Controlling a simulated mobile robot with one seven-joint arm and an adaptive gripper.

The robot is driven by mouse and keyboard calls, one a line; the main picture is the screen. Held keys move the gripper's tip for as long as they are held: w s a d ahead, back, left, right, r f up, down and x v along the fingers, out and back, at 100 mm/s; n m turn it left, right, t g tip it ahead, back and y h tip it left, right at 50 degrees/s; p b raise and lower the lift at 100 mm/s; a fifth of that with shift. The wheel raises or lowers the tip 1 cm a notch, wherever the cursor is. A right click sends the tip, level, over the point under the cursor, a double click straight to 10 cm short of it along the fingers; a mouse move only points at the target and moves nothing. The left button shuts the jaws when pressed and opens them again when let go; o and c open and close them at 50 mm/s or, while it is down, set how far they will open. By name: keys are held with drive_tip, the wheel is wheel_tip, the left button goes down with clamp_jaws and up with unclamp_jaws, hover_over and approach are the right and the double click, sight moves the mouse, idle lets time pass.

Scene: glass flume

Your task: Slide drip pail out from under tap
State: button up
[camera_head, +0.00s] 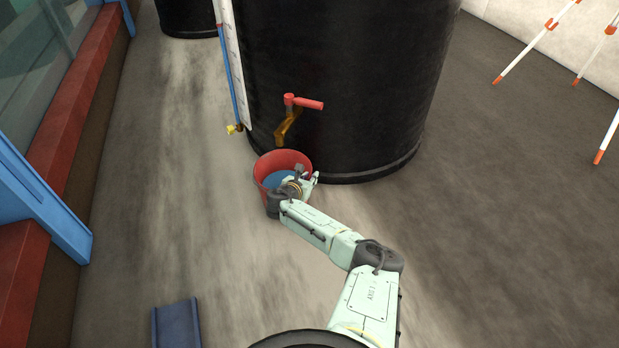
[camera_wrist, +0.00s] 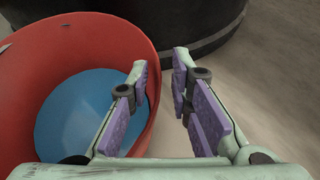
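The red drip pail (camera_head: 283,159) stands on the floor under the tap (camera_head: 288,126), with blue liquid in it. The tap has a red handle and a brass spout, and sticks out from a large black tank (camera_head: 350,70). My gripper (camera_head: 304,178) is at the pail's near right side. In the wrist view, my gripper (camera_wrist: 160,67) is open, with one finger over the inside of the pail (camera_wrist: 85,28) and the other outside it. The pail's rim lies between the fingers, with a gap to the outer finger. Contact with the inner finger is unclear.
A blue strip with a yellow fitting (camera_head: 235,128) runs down the tank's left side. A glass flume on a red base (camera_head: 75,105) with blue supports lines the left. Floor left of the pail is clear.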

drive_tip(key=c, duration=0.4)
drive_tip(key=shift+d, duration=0.3)
clamp_jaws()
idle(0.3)
drive_tip(key=s+d+p, duration=0.3)
drive_tip(key=d+p, duration=0.1)
drive_tip(key=d, duration=0.3)
drive_tip(key=s+d+p, duration=0.3)
drive_tip(key=d+p, duration=0.2)
drive_tip(key=d, duration=0.2)
drive_tip(key=shift+s+d+p, duration=0.25)
drive_tip(key=shift+p, duration=0.05)
idle(2.4)
drive_tip(key=shift+d+r, duration=0.1)
idle(0.3)
